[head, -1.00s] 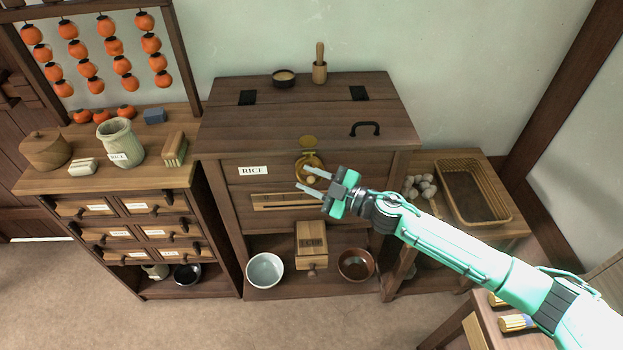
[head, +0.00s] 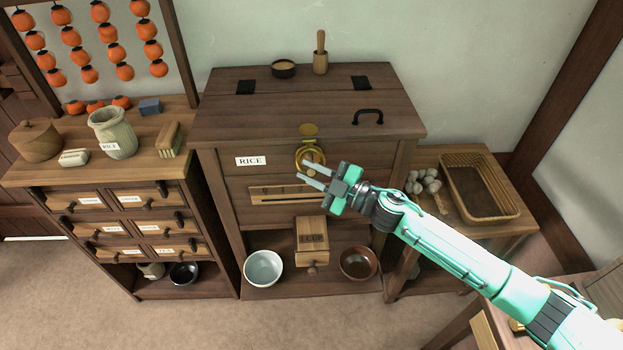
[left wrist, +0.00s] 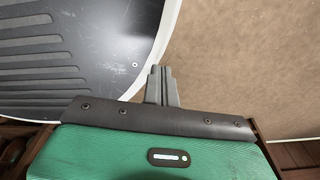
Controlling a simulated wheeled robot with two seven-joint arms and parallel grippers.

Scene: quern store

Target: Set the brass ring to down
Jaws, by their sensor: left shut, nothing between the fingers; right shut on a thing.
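The brass ring (head: 298,157) is on the front of the wooden chest (head: 225,185), just below a small brass plate (head: 309,130) and to the right of the RICE label. My right gripper (head: 303,171) reaches in from the right in the head view, its fingers at the ring. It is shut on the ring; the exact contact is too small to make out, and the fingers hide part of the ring. My left gripper (left wrist: 162,85) shows only in the left wrist view, fingers together and empty above the brown floor.
Below the ring are a slotted wooden strip (head: 270,194), a small box (head: 311,240), a white bowl (head: 263,268) and a brown bowl (head: 358,262). A drawer cabinet (head: 115,278) stands left; a side table with a basket (head: 510,205) stands right.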

